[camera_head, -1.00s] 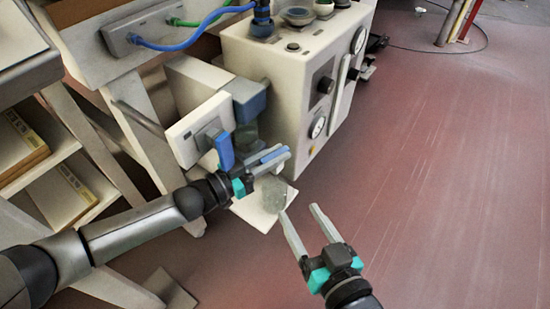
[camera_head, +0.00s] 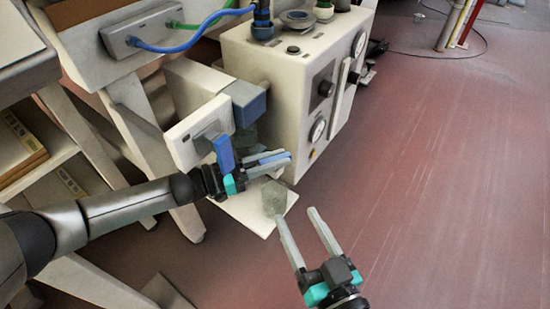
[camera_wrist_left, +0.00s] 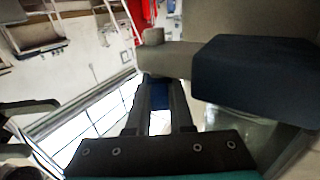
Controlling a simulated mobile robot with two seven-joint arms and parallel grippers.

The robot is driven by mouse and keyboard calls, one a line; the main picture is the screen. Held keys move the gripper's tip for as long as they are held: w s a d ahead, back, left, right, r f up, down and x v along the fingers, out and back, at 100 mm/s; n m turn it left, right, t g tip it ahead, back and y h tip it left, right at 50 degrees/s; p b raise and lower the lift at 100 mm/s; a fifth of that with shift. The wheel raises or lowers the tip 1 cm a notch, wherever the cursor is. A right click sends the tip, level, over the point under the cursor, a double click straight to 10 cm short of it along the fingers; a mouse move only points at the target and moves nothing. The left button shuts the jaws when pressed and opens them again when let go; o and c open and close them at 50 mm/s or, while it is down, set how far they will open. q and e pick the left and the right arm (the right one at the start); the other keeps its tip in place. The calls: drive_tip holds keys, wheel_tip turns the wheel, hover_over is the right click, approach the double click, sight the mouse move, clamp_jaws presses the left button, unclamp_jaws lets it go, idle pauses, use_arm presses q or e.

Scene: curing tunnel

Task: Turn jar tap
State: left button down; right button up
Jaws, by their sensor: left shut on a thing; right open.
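My left gripper (camera_head: 285,158) is shut on a blue handle (camera_head: 268,158), which shows as a thin blue strip between its fingers. The blue also shows between the fingers in the left wrist view (camera_wrist_left: 130,92). The tap body behind the fingers is hidden. Just behind the gripper a clear jar (camera_head: 246,138) hangs under a blue-grey block (camera_head: 247,101); its glass also fills the lower right of the left wrist view (camera_wrist_left: 242,130). My right gripper (camera_head: 297,218) is open and empty, lower right of the jar, above the floor.
A second blue lever (camera_head: 223,153) hangs on a pale panel (camera_head: 196,133) left of the jar. A white machine with gauges (camera_head: 290,85) stands behind.

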use_arm(q)
drive_tip(key=c, duration=0.8)
unclamp_jaws()
drive_tip(key=shift+a, duration=0.1)
drive_tip(key=shift+p+v, duration=0.6)
drive_tip(key=shift+v, duration=0.65)
drive_tip(key=p+v, duration=0.2)
drive_tip(key=v, duration=0.7)
drive_tip(key=shift+a+p, duration=0.2)
drive_tip(key=shift+p, duration=0.1)
use_arm(e)
drive_tip(key=d+f+g+h, duration=0.3)
drive_tip(key=d+g, duration=0.2)
drive_tip(key=g, duration=0.1)
drive_tip(key=shift+d+f+n+g, duration=0.2)
drive_tip(key=shift+n+g, duration=0.1)
drive_tip(key=shift+n, duration=0.1)
use_arm(q)
drive_tip(key=shift+f, duration=0.1)
